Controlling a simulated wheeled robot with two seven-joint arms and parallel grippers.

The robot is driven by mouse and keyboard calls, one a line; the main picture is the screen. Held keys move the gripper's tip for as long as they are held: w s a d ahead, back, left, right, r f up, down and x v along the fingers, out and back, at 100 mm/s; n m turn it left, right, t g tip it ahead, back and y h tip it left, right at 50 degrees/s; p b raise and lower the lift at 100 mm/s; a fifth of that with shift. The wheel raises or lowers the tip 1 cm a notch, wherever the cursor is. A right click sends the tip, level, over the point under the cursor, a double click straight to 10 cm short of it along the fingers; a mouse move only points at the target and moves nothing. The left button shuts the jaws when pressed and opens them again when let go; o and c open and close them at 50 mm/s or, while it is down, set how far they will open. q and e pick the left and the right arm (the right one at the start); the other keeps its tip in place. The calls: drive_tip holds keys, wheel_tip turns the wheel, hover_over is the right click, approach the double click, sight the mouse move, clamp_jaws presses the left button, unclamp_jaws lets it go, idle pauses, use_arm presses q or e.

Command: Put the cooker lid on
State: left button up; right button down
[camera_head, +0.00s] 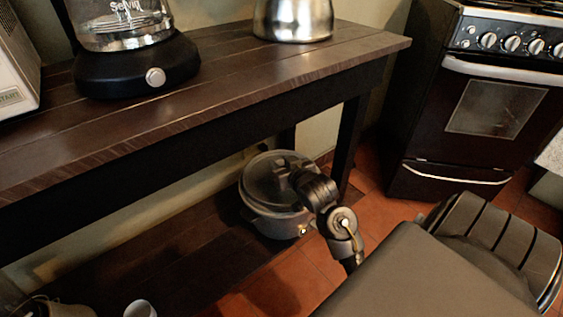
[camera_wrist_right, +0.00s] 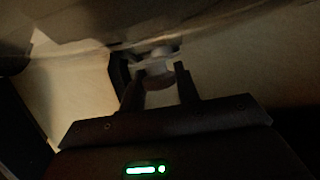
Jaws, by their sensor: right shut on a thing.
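A grey cooker pot (camera_head: 268,219) stands on the low shelf in the head view. A dark, rounded lid (camera_head: 262,172) is over its top; I cannot tell whether it is fully seated. My right gripper (camera_wrist_right: 160,84) is shut on the pale lid knob (camera_wrist_right: 158,68) in the right wrist view. In the head view my right wrist hides the knob and part of the lid's right side. My left gripper is not in view.
The wooden tabletop (camera_head: 200,98) overhangs the low shelf (camera_head: 190,262), close above the cooker. A white cup (camera_head: 140,309) is at the front left. A stove (camera_head: 480,110) stands at right.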

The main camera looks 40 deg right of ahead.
drive_tip(key=shift+p, duration=0.5)
idle(0.5)
drive_tip(key=shift+f, duration=0.35)
idle(1.1)
drive_tip(key=c, duration=0.9)
unclamp_jaws()
drive_tip(key=shift+c, duration=0.2)
drive_tip(key=shift+f, duration=0.1)
